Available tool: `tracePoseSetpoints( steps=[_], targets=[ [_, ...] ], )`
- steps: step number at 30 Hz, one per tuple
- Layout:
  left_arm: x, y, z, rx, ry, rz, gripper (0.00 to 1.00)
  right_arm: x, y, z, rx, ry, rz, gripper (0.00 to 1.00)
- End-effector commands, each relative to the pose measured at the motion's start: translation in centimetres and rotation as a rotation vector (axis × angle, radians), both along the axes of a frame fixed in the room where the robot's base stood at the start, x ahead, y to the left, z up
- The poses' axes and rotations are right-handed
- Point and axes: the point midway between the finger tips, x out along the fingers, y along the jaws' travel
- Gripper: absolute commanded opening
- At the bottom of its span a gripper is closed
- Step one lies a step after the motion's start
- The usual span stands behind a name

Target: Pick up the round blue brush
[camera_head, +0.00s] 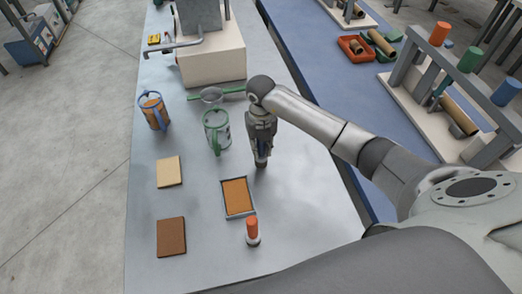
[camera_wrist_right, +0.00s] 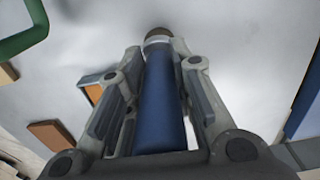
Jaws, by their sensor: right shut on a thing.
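The round blue brush (camera_wrist_right: 162,105) stands lengthwise between the fingers of my right gripper (camera_wrist_right: 158,55) in the right wrist view, its dark round end (camera_wrist_right: 157,36) pointing away from the palm. Both fingers close on its sides. In the head view my right gripper (camera_head: 261,145) points down over the grey table, right of the green-handled jug. The brush's lower end (camera_head: 261,162) shows just below the fingers there; the rest is mostly hidden by the gripper. Whether that end touches the table I cannot tell. My left gripper is not in view.
On the table (camera_head: 310,200) are a green-handled jug (camera_head: 217,130), a blue-handled jug (camera_head: 153,112), tan (camera_head: 169,171) and brown (camera_head: 171,236) blocks, a tray with an orange slab (camera_head: 238,195) and an orange-topped brush (camera_head: 252,229). A beige machine base (camera_head: 212,65) stands behind. The table's right side is clear.

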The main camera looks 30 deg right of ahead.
Motion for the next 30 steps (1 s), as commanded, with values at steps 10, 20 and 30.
tracePoseSetpoints(
  steps=[10, 20, 30],
  targets=[
    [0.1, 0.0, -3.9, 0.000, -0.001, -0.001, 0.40, 1.6, 5.3, 7.6, 0.001, -0.011, 0.006, 0.00],
    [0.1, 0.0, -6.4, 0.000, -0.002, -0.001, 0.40, 3.2, 12.0, 10.5, -0.001, -0.003, 0.003, 0.00],
    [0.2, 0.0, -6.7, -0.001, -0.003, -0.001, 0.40, 3.6, 13.6, 11.5, 0.000, -0.001, 0.000, 0.00]
  ],
)
